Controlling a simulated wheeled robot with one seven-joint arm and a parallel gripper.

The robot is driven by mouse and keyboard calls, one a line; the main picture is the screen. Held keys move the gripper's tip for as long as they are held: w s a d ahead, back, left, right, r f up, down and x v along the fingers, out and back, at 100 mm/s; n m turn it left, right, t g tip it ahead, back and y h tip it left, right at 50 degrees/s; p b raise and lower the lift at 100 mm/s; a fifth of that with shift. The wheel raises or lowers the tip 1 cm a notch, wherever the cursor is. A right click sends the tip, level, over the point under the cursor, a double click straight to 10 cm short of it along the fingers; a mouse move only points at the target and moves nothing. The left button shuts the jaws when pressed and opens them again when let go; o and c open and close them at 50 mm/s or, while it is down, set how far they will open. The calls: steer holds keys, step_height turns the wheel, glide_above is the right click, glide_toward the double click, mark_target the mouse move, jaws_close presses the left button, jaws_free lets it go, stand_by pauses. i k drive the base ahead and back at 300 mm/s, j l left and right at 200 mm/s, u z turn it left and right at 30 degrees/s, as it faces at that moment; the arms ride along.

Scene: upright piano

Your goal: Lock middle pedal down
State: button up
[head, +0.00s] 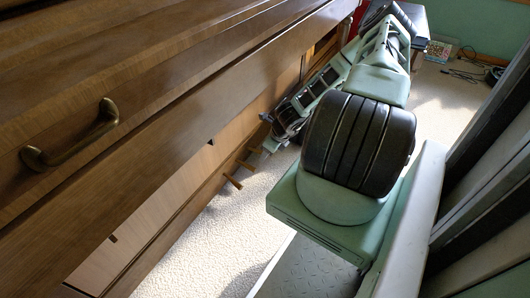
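The piano's pedals stick out low from its bottom board as short brown bars. The nearest pedal (232,181) and the one beyond it (246,165) show clearly. A further small bar seems to lie beside my gripper, partly hidden, so the second one looks like the middle pedal. My gripper (265,134) is at the end of my folded arm, close to the pedals on their far side. It looks apart from the two clear pedals. Its fingers are small and dark here, and I cannot tell their gap. I see nothing held in it.
The wooden piano (120,120) fills the left side, with a brass handle (70,140) on its front. Pale carpet (205,240) lies clear in front of the pedals. Cables (465,72) and a colourful box (440,50) lie by the far wall.

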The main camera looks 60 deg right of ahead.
mark_target(248, 167)
steer(key=k, duration=1)
